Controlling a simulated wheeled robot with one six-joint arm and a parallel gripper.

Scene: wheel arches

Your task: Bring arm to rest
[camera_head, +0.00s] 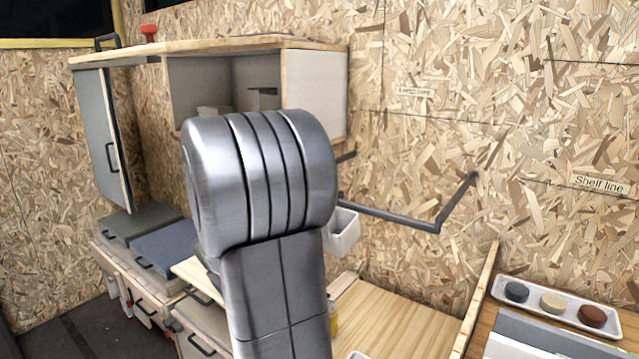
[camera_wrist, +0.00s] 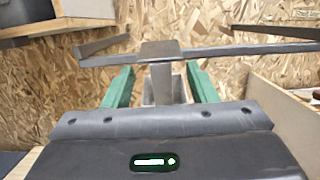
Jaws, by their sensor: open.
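My gripper (camera_wrist: 160,70) shows in the wrist view as two green fingers set wide apart, with nothing held between them. Beyond the fingers, in line with the gap, a pale container (camera_wrist: 183,90) hangs by a grey hooked strap at a dark rail. My own silver arm link fills the middle of the head view and hides my gripper there. The rail (camera_head: 390,214) runs out from behind my arm to the right, and the white container (camera_head: 343,232) shows just beside the arm.
A wall cabinet (camera_head: 316,92) with an open grey door (camera_head: 96,135) stands behind my arm. A wooden worktop (camera_head: 400,318) lies below the rail. At right, a white tray (camera_head: 556,312) holds three round pucks. Chipboard wall (camera_head: 480,80) closes the back.

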